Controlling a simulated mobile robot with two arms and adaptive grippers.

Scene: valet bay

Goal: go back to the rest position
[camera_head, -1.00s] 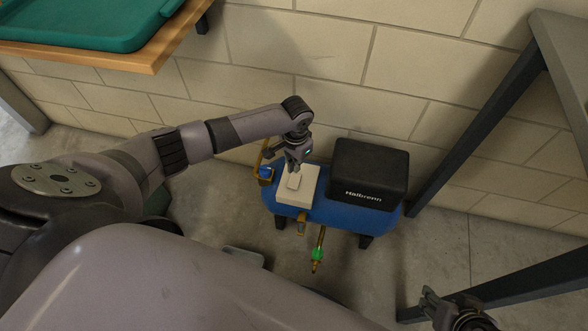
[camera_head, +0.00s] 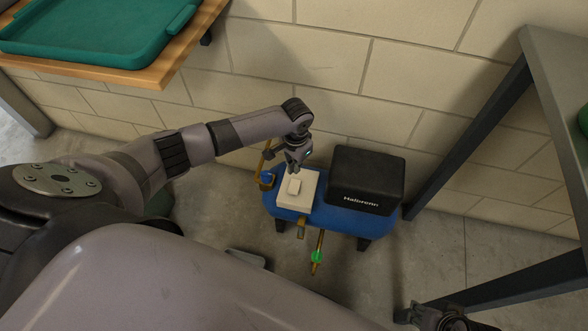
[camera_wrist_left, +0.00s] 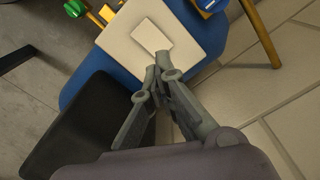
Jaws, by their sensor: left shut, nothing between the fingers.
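My left gripper (camera_head: 293,166) is shut and empty, just above the cream switch box on a blue compressor tank (camera_head: 318,219). The left wrist view shows its grey fingers (camera_wrist_left: 157,82) together, close to the cream box (camera_wrist_left: 124,42) and its raised white rocker (camera_wrist_left: 151,36). I cannot tell if they touch it. My right gripper (camera_head: 412,316) shows only in part at the bottom right edge; its fingers are too small and cut off to read.
A black block marked "Halbrenn" (camera_head: 367,180) sits on the tank beside the cream box. A brass pipe with a green part (camera_head: 317,257) sticks out in front. A wooden shelf with a green tray (camera_head: 100,35) is upper left. A grey table (camera_head: 560,60) with dark legs stands right.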

